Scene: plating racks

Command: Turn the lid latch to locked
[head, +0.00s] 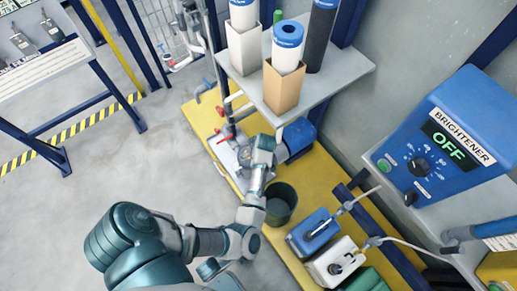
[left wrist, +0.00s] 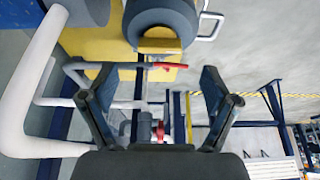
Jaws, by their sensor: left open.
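In the left wrist view my left gripper (left wrist: 158,82) is open, with its two dark fingers wide apart and nothing held between them. A thin red lever (left wrist: 167,65) on a grey pipe shows beyond the fingers, near the gap. A second red handle (left wrist: 188,127) shows lower in the gap. I cannot tell which part is the lid latch. In the head view my left arm reaches up to the pipework, where red handles (head: 217,138) stand out at its left. My gripper's fingers are not clear there. My right gripper is not in view.
A dark bucket (head: 281,203) stands beside my forearm on the yellow platform (head: 201,112). Blue and white jugs (head: 313,232) stand to the right. A shelf (head: 338,72) with filter cartridges overhangs the pipework. A blue control box (head: 452,137) reads OFF. Open floor lies left.

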